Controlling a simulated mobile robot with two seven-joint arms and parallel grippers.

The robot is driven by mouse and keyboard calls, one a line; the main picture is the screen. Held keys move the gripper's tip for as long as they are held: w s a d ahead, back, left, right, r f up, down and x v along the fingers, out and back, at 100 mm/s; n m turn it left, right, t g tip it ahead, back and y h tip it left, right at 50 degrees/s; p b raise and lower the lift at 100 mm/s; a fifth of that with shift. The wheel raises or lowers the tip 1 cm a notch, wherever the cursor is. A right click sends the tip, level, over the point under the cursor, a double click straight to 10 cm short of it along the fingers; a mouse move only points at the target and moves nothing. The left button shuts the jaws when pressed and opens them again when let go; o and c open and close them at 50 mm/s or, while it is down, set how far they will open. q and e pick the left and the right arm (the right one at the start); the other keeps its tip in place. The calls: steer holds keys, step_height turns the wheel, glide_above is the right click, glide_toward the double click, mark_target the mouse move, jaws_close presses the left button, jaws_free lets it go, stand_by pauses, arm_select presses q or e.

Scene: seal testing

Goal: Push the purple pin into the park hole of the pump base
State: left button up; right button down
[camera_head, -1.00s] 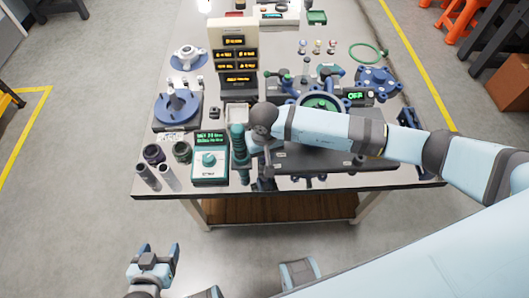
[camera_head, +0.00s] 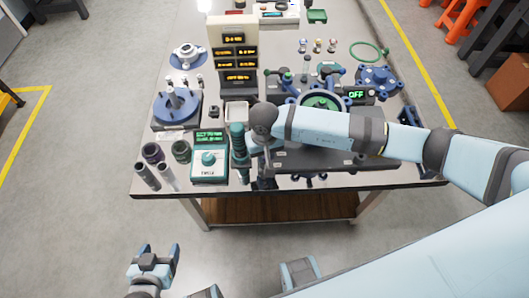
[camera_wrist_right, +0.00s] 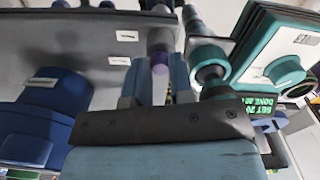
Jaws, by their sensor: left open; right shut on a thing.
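My right gripper (camera_head: 262,178) hangs downward at the front edge of the table, just right of a teal-handled tool. In the right wrist view it (camera_wrist_right: 156,80) is shut on the purple pin (camera_wrist_right: 159,66). Only a small purple band shows between the fingers, beside a grey cylindrical part. The grey plate of the pump base (camera_head: 330,158) lies partly under my right forearm, and shows beside the fingers in the wrist view (camera_wrist_right: 70,50). I cannot make out the park hole or whether the pin touches it. My left gripper (camera_head: 156,258) is open and empty, in front of the table.
The teal-handled tool (camera_head: 239,150) stands close beside my right gripper. Left of it is a teal control box with a dial (camera_head: 209,162). Dark rings and grey cylinders (camera_head: 148,176) crowd the front left corner. A display tower (camera_head: 236,60) stands behind.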

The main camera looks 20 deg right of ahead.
steer(key=c, duration=0.9)
jaws_free()
steer(key=shift+r, duration=0.55)
step_height(320, 180, up, 8)
steer(key=p, duration=0.4)
